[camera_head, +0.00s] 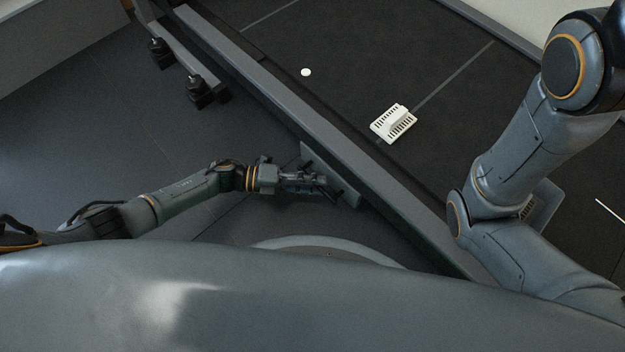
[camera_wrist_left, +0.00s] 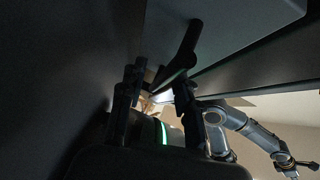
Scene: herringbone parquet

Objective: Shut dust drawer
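A grey panel, which looks like the dust drawer's front (camera_head: 347,196), stands at the side of the long dark bench, partly hidden behind my left gripper. In the left wrist view a pale grey panel (camera_wrist_left: 235,22) fills the top right, close to the fingers. How far the drawer stands out I cannot tell. My left gripper (camera_head: 325,182) is beside the panel with its fingers spread and nothing seen between them; its fingers also show in the left wrist view (camera_wrist_left: 158,92). My right gripper (camera_wrist_left: 300,165) shows small at that view's lower right, its state unclear.
The dark bench top (camera_head: 340,40) has a raised grey side rail (camera_head: 270,95). A white slotted block (camera_head: 393,123) and a small white disc (camera_head: 306,72) lie on it. Black feet or casters (camera_head: 200,90) stand at the upper left. Dark floor (camera_head: 110,125) is clear at left.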

